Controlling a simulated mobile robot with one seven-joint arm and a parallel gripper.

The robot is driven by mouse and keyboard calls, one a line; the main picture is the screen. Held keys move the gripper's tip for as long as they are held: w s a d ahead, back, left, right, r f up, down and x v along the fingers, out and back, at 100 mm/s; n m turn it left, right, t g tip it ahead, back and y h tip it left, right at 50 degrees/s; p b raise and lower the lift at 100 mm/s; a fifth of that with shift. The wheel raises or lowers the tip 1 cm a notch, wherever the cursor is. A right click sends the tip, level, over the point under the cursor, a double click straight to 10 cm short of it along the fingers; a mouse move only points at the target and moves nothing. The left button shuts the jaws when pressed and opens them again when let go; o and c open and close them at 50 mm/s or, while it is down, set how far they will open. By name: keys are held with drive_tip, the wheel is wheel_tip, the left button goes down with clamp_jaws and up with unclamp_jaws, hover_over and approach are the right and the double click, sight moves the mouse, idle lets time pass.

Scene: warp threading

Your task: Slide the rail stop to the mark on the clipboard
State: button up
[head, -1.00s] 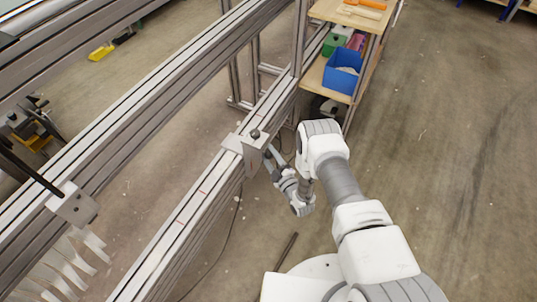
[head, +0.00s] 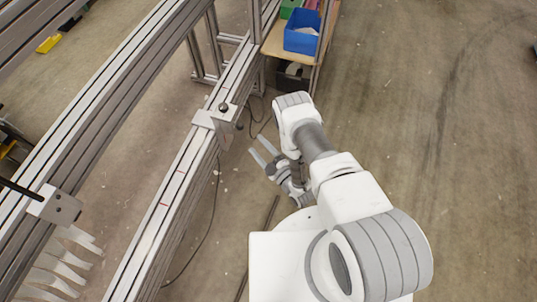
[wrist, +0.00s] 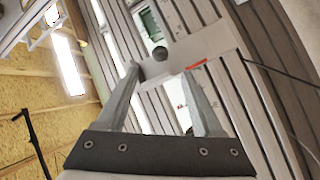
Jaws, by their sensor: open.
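The rail stop is a grey metal bracket (head: 206,119) with a dark round knob (head: 223,107), seated on the near aluminium rail in the head view. Its plate (wrist: 212,42) and knob (wrist: 160,53) also show in the wrist view, beyond my fingertips. Red marks cross the rail (head: 150,222) nearer me, one of them at mid-rail (head: 178,172). A red mark (wrist: 196,64) shows by the plate in the wrist view. My gripper (head: 257,146) is open and empty, to the right of the stop and apart from it; its fingers (wrist: 161,78) point toward the stop. I see no clipboard.
A shelf (head: 273,47) with a blue bin (head: 301,40) stands beyond the rail's far end. Another bracket (head: 55,204) with a dark rod is on the left beam, above pale strips. A cable lies below the rail. Floor on the right is clear.

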drive_tip(key=shift+p+v, duration=1)
drive_tip(key=shift+v, duration=1.85)
drive_tip(key=shift+w, duration=0.1)
